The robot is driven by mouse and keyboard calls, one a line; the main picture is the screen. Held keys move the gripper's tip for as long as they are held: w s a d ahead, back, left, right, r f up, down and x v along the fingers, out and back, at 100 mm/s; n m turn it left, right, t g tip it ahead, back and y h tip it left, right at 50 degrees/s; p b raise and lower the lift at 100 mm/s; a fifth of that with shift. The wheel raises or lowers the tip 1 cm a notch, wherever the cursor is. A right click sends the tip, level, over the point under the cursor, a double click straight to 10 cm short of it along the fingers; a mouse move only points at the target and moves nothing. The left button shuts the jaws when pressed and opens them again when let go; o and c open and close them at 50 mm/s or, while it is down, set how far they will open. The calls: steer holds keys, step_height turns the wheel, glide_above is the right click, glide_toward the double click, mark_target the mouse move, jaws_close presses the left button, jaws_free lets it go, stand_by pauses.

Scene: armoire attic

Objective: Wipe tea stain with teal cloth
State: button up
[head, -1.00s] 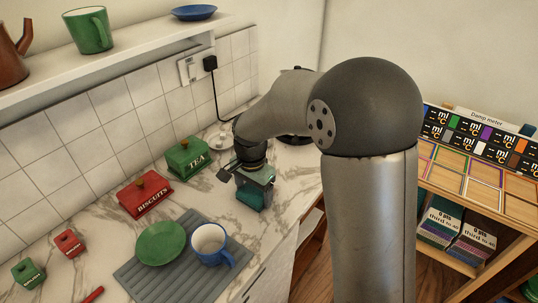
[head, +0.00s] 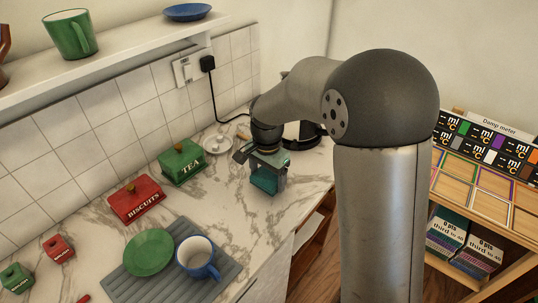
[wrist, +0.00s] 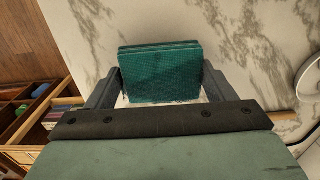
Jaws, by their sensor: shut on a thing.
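My gripper (head: 268,172) is shut on the teal cloth (head: 265,182), a thick folded block, at the right part of the marble worktop. In the wrist view the cloth (wrist: 160,72) sits between the two fingers (wrist: 162,88), with the pale veined marble behind it. The cloth is low over the worktop; I cannot tell whether it touches. No tea stain can be made out; the cloth and gripper hide the patch beneath them.
A green TEA tin (head: 182,162) and red BISCUITS tin (head: 136,200) stand along the tiled wall. A grey mat (head: 142,289) holds a green plate (head: 150,252) and blue mug (head: 197,258). Marble between mat and gripper is clear.

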steer(key=shift+s+r, duration=0.15)
steer(key=shift+r, duration=0.45)
steer(key=shift+a+r+p, duration=0.1)
steer(key=shift+r+p, duration=1.75)
steer(key=shift+r, duration=0.5)
